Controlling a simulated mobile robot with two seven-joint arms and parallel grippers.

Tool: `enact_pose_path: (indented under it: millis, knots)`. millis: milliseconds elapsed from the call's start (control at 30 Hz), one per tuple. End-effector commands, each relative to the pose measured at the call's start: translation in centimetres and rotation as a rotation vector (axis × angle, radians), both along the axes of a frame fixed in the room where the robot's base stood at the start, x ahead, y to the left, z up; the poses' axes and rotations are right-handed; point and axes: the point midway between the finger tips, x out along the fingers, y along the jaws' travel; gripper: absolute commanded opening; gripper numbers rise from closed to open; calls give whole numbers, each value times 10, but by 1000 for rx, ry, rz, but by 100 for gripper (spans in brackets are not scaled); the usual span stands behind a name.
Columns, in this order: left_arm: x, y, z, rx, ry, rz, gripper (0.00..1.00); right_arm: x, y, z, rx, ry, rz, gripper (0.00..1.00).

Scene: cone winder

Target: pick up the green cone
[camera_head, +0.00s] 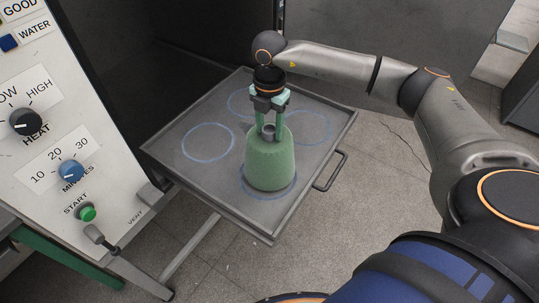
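The green cone (270,165) stands upright on the front circle of the grey tray. It is wide and blunt, with a small grey tip (269,131) at its top. My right gripper (269,128) points straight down over the cone, its two green fingers on either side of the grey tip. I cannot tell whether the fingers press on the tip or stand just clear of it. My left gripper is not in view.
The grey tray (185,170) has a raised rim, several blue circles and a handle (331,171) on its right side. The other circles are empty. A control panel (70,140) with knobs, a green start button (86,212) and a lever (101,238) stands close on the left.

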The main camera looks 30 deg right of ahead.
Motion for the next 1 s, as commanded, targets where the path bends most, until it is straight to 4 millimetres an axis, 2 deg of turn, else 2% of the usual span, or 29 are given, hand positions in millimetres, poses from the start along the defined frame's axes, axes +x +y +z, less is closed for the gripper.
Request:
enact_pose_path:
  millis: [67,433,1000]
  knots:
    - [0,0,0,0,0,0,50,0,0,0,0,0,0,41]
    - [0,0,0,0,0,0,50,0,0,0,0,-1,0,0]
    - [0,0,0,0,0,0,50,0,0,1,0,-1,0,0]
